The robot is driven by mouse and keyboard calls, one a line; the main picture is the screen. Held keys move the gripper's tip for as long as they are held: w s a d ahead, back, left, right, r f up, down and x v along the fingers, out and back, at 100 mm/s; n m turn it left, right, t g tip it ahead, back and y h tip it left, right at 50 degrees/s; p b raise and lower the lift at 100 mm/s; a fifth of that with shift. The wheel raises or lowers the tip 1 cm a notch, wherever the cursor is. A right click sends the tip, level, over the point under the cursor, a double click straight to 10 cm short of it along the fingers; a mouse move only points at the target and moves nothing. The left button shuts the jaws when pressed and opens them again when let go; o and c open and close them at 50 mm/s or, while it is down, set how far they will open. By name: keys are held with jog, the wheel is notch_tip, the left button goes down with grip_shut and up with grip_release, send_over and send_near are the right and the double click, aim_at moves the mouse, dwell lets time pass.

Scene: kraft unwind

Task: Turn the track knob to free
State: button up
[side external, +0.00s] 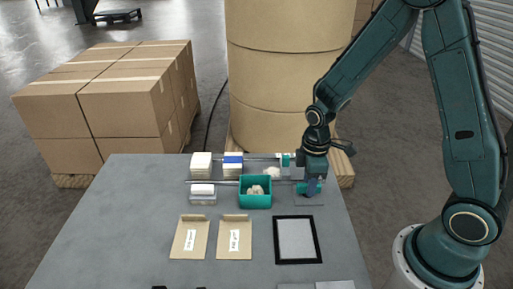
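My gripper (312,189) points down at the right end of two thin metal rods (230,181) that run left to right across the grey table. Small teal and bluish parts show at its fingertips, too small to tell apart. I cannot make out the track knob or its setting; it may be hidden by the gripper. I cannot tell whether the fingers are open or shut. A small teal block (286,160) sits by the far rod, just left of my wrist.
A teal bin (255,201) with pale scraps stands left of my gripper. White stacks (201,164) and a blue-banded stack (233,163) lie further left. Two brown envelopes (190,238) and a black-framed pad (298,261) lie in front. Boxes and large paper rolls stand behind the table (110,225).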

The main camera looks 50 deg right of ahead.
grip_shut()
